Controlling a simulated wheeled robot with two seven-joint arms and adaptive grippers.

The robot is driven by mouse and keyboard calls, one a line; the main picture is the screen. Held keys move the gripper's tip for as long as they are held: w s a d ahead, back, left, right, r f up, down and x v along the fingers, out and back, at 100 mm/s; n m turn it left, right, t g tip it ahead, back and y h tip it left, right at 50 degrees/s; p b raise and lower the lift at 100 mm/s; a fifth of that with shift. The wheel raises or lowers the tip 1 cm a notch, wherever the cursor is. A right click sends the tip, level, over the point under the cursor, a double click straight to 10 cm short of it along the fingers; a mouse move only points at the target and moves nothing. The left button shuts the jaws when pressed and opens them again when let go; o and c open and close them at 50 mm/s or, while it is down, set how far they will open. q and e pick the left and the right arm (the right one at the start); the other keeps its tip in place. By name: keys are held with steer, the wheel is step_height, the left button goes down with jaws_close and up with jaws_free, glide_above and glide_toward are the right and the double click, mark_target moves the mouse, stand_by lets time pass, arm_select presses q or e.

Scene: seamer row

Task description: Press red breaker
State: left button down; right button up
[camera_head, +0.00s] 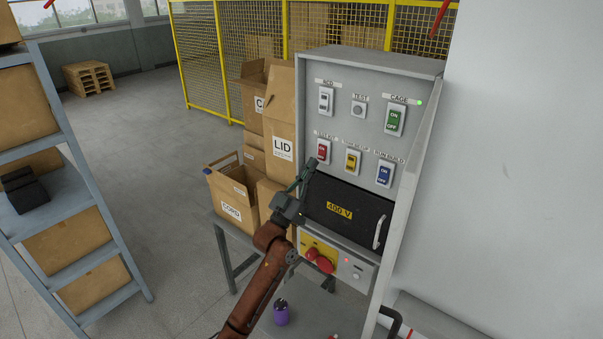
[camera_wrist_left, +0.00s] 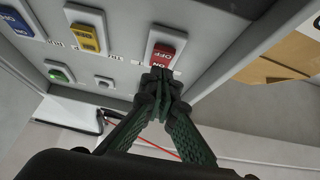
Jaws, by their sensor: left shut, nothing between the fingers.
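The red breaker (camera_head: 323,151) is the left one in the lower switch row of the grey panel (camera_head: 365,85). In the left wrist view, the picture is upside down and the red breaker (camera_wrist_left: 166,50) shows OFF and ON lettering. My left gripper (camera_head: 309,164) is shut and empty, its dark green fingers pointing up at the panel just below-left of the breaker in the head view. In the left wrist view, its fingertips (camera_wrist_left: 161,86) overlap the ON end of the breaker. I cannot tell whether they touch it. My right gripper is not in view.
A yellow breaker (camera_head: 352,161) and blue breaker (camera_head: 385,174) sit right of the red one. Above are the TEST button (camera_head: 358,109) and green CAGE switch (camera_head: 394,120). A red mushroom button (camera_head: 324,264) is below. Cardboard boxes (camera_head: 281,120) stand close left.

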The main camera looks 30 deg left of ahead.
arm_select(q)
steer(key=shift+w+f, duration=0.1)
steer(key=shift+w, duration=0.75)
